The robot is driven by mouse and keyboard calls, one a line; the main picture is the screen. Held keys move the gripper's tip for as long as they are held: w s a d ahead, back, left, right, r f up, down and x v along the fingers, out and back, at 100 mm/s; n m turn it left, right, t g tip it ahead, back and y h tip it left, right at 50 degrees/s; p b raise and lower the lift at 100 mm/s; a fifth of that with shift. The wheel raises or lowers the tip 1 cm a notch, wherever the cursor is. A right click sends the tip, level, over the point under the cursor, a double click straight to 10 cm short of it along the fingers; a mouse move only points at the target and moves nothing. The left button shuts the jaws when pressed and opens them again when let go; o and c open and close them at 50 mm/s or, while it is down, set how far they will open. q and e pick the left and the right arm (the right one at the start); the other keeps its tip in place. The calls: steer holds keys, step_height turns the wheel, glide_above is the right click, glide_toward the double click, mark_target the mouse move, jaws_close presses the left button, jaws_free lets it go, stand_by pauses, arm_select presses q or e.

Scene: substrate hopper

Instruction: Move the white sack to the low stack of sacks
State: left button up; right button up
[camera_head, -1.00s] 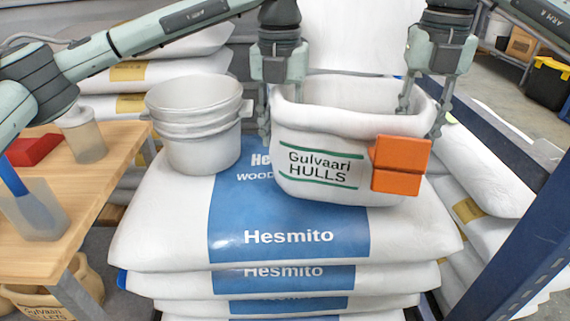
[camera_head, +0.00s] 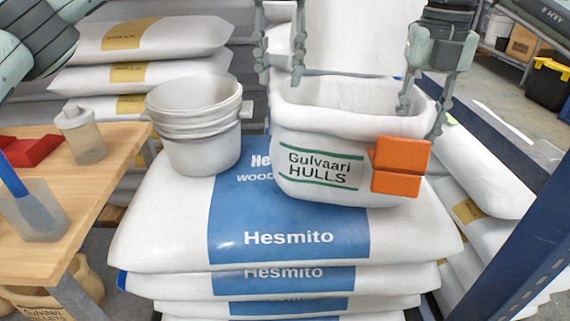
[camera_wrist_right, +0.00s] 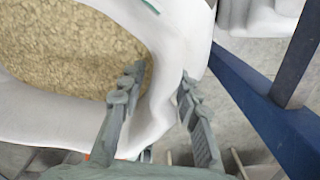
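The white sack (camera_head: 330,187), open-topped and lettered "Gulvaari HULLS", stands upright on a stack of white and blue "Hesmito" sacks (camera_head: 160,235). The right wrist view shows tan hulls inside the sack (camera_wrist_right: 60,50). My left gripper (camera_head: 279,62) is open and empty above the sack's back left rim, its fingertips clear of it. My right gripper (camera_head: 422,122) has its fingers on either side of the sack's right rim. In the right wrist view, the right gripper (camera_wrist_right: 164,85) looks open, one finger inside the sack and one outside.
White nested buckets (camera_head: 195,125) stand just left of the sack. An orange block (camera_head: 400,167) is at the sack's front right. Yellow-labelled sacks (camera_head: 140,75) lie back left; more sacks (camera_head: 480,180) lie lower right, beside a blue frame (camera_head: 530,230). A wooden table (camera_head: 95,195) is left.

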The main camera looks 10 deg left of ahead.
step_height(320, 180, up, 12)
steer(key=shift+f, duration=0.25)
